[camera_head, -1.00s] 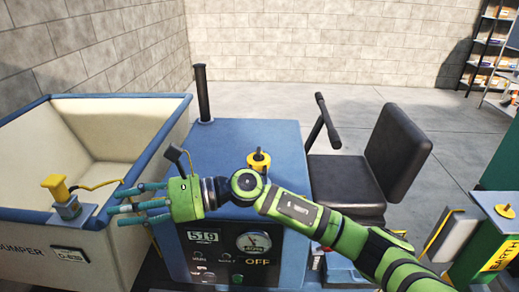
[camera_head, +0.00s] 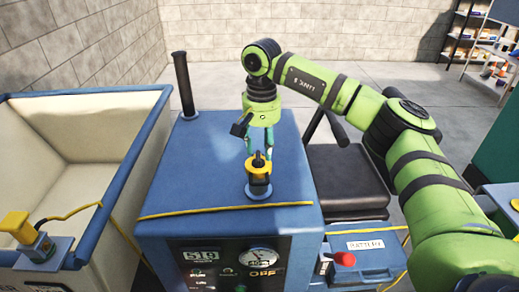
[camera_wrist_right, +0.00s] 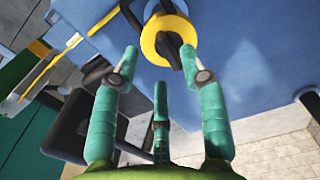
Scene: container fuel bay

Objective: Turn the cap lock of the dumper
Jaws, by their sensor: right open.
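The dumper has a blue body (camera_head: 200,165) with a yellow-ringed cap (camera_head: 258,164) on its top. The cap has a black lock piece in its middle and sits on a dark neck. My right gripper (camera_head: 258,150) points down just above and behind the cap, its teal fingers spread. In the right wrist view the cap (camera_wrist_right: 168,38) lies beyond the open fingertips (camera_wrist_right: 160,60), with its black piece toward the right finger. Whether a finger touches the cap I cannot tell. My left gripper is not in view.
The cream dumper bin (camera_head: 60,135) stands at left, with a yellow-topped fitting (camera_head: 18,226) on its rim. A black exhaust pipe (camera_head: 183,85) rises at the back left. The black seat (camera_head: 345,178) and a battery box (camera_head: 365,262) are at right.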

